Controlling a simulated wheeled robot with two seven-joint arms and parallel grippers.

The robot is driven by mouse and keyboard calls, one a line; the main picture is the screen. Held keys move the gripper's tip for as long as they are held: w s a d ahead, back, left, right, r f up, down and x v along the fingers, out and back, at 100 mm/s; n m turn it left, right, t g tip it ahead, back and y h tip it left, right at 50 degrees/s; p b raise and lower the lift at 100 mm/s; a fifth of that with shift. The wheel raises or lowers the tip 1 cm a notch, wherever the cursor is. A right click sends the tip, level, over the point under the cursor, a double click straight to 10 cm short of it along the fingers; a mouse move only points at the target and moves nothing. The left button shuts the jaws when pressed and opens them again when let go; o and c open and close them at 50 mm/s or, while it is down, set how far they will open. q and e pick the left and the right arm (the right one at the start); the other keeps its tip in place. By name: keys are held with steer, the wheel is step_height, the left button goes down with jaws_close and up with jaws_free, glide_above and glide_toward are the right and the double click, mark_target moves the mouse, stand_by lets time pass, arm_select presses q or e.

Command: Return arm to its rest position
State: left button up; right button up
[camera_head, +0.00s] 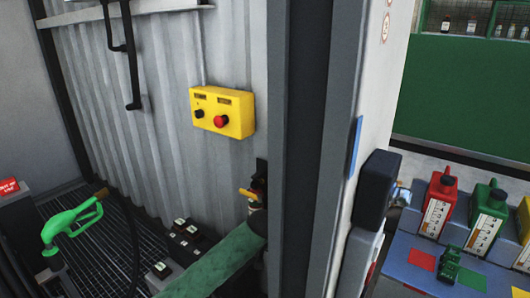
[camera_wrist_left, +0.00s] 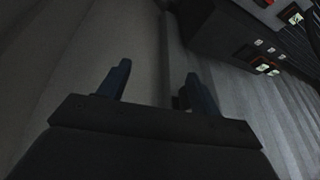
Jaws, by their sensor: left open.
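My left gripper (camera_wrist_left: 157,88) shows in the left wrist view with its two dark fingers spread apart. Nothing is held between the fingers. Behind them is a plain grey surface, with pale ribbed wall to the right. I cannot make out the left gripper in the head view. My right gripper is in neither view.
A yellow control box (camera_head: 222,112) with a red button hangs on the corrugated wall. A green fuel nozzle (camera_head: 70,222) is at lower left above the grating. A grey post (camera_head: 318,150) divides the head view. Red (camera_head: 437,205) and green (camera_head: 486,222) canisters stand at right.

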arm_select(q)
steer(key=s+a+r+m+t+h+p, duration=0.1)
steer(key=s+a+r+m+t, duration=0.2)
steer(key=r, duration=0.7)
steer(key=s+a+n+p, duration=0.25)
steer(key=s+a, duration=0.25)
steer(key=s, duration=0.6)
steer(key=s+a+f+n+g+p, duration=0.1)
steer(key=s+f, duration=0.3)
steer(key=s, duration=0.6)
steer(key=s+a+f+n+g+p, duration=0.1)
steer(key=s+a+f, duration=0.3)
steer(key=s, duration=0.6)
steer(key=s+a+f+n+g+p, duration=0.1)
steer(key=s+a+f+g+p, duration=0.1)
steer(key=s+f, duration=0.4)
steer(key=s+g+p, duration=0.1)
steer(key=s, duration=0.2)
steer(key=shift+s+a, duration=0.3)
steer(key=shift+s, duration=0.1)
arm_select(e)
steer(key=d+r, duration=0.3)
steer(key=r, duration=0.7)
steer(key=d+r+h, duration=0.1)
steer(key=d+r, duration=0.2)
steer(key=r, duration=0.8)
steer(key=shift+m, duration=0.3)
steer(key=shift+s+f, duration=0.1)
